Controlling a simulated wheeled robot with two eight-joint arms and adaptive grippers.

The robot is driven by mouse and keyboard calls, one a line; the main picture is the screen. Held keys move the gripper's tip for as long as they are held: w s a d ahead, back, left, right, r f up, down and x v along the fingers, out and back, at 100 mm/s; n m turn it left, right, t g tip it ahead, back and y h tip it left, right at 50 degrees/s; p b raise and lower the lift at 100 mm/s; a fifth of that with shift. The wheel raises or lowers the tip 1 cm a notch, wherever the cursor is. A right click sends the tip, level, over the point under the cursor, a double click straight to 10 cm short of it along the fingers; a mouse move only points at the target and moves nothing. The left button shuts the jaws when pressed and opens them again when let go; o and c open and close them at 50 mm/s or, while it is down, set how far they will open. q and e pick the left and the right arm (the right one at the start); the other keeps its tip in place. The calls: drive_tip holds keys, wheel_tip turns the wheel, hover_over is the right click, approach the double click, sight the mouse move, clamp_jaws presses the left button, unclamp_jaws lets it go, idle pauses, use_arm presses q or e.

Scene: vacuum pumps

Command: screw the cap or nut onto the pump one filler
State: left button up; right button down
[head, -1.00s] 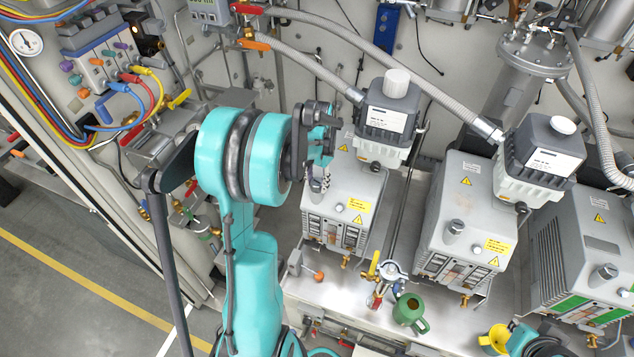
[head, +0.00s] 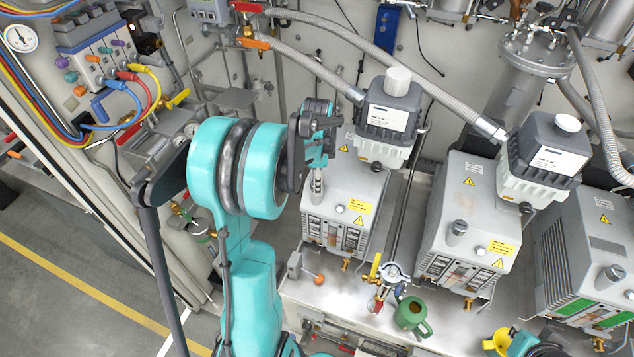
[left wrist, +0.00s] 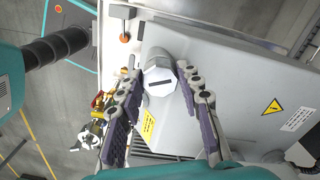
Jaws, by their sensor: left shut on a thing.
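Pump one (head: 345,205) is the leftmost grey pump on the bench. My left gripper (head: 318,172) is over its near-left top, at a grey cylindrical filler (head: 318,187). In the left wrist view a pale many-sided cap (left wrist: 160,83) with a dark slot lies between the fingertips of my left gripper (left wrist: 160,75). The gripper is shut on this cap. A grey cylinder (left wrist: 157,55) shows behind the cap, and the grey pump top lies to its right. I cannot tell how far the cap is seated. No right gripper fingers can be made out.
A grey box with a white knob (head: 398,80) stands close to the right of my left gripper. A second pump (head: 470,215) is further right. A green can (head: 412,314) and a yellow vessel (head: 497,342) are at the front. The bench before pump one holds valves.

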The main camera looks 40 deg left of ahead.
use_arm(q)
drive_tip(key=o, duration=1.3)
drive_tip(key=shift+o, duration=0.2)
wheel_tip(320, 180, up, 5)
drive_tip(key=p, duration=0.3)
drive_tip(key=shift+r, duration=0.1)
drive_tip(key=shift+c, duration=0.2)
